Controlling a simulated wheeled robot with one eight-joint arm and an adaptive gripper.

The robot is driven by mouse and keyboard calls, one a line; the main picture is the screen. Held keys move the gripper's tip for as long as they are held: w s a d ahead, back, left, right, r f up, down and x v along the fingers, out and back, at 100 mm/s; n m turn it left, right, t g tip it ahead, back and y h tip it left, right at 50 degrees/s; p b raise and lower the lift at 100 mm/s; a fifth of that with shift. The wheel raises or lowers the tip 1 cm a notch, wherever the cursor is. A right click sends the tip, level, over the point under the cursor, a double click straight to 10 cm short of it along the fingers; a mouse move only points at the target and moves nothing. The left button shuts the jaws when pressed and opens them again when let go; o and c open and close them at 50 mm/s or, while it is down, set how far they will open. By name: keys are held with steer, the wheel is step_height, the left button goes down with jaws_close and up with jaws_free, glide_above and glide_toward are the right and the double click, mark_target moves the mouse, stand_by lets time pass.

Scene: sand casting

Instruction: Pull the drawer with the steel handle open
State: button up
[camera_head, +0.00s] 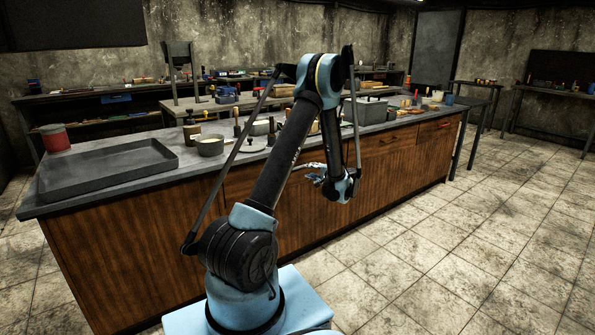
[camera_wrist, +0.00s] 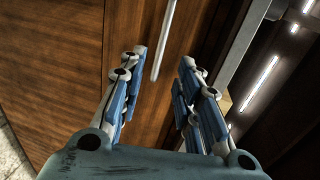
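The steel handle (camera_wrist: 166,38) is a thin pale bar on a brown wooden front (camera_wrist: 135,20) in the wrist view. It lies ahead of and between the fingers of my gripper (camera_wrist: 163,62), which are spread apart. I see a gap on both sides of the bar and nothing held. In the head view my gripper (camera_head: 314,176) is small, beside the front of the wooden counter, with the pale handle (camera_head: 309,165) close to it. My arm hides part of the counter front there. I cannot tell whether this drawer stands out from the counter.
More drawer fronts (camera_head: 388,145) lie to the right. The tiled floor (camera_head: 470,240) to the right is clear.

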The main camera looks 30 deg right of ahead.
steer(key=x, duration=1.1)
jaws_close()
